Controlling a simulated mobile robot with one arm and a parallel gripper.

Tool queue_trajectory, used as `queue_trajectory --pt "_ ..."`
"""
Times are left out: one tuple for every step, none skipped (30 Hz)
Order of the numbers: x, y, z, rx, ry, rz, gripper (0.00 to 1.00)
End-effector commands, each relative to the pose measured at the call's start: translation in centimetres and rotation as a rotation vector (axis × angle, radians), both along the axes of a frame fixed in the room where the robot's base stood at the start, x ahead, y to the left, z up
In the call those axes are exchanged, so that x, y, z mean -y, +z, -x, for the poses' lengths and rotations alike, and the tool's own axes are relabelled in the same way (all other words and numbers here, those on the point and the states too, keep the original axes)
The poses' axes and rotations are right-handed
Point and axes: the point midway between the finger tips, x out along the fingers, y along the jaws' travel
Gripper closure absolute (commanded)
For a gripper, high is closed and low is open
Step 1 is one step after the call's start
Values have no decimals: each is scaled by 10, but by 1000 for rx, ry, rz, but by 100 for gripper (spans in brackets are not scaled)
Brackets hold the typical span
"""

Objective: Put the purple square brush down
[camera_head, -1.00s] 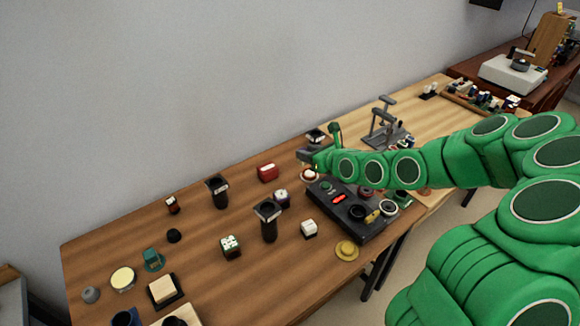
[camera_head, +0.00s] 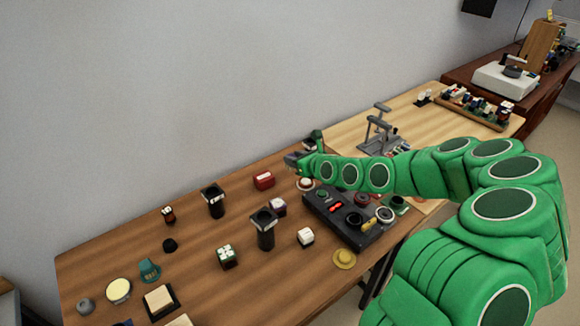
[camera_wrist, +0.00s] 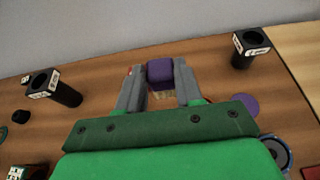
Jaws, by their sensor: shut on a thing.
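The purple square brush (camera_wrist: 160,72) is between the two grey fingers of my gripper (camera_wrist: 161,75) in the wrist view. The gripper is shut on it. Pale bristles show below its purple block. In the head view my gripper (camera_head: 295,160) is over the back right part of the brown table (camera_head: 190,285). The brush cannot be made out there. Whether it touches the table is unclear.
Black labelled cylinders stand left (camera_wrist: 64,90) and right (camera_wrist: 250,50) of my gripper in the wrist view. A purple disc (camera_wrist: 245,103) lies nearer on the right.

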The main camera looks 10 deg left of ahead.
Motion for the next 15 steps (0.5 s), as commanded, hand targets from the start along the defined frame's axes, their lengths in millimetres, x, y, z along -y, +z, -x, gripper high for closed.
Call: queue_trajectory --pt "-3 -3 -4 2 2 3 95" --pt "-4 -4 -7 3 4 3 95" --pt "-6 -5 -10 2 5 3 95" --pt "-6 -6 -13 2 4 3 95" --pt "-7 -7 -16 3 3 4 95" --pt "-7 -9 -20 4 3 5 95" --pt "-8 -10 -22 4 2 6 95" --pt "-8 -11 -25 4 1 4 95" --pt "-10 -13 -28 4 2 4 95" --pt "-11 -14 -30 3 3 3 95" --pt "-12 -15 -32 3 3 3 95" --pt "-13 -17 -36 3 3 4 95" --pt "-14 -18 -38 3 3 4 95" --pt "-14 -21 -41 3 2 5 95" --pt "-14 -26 -44 2 0 5 95"
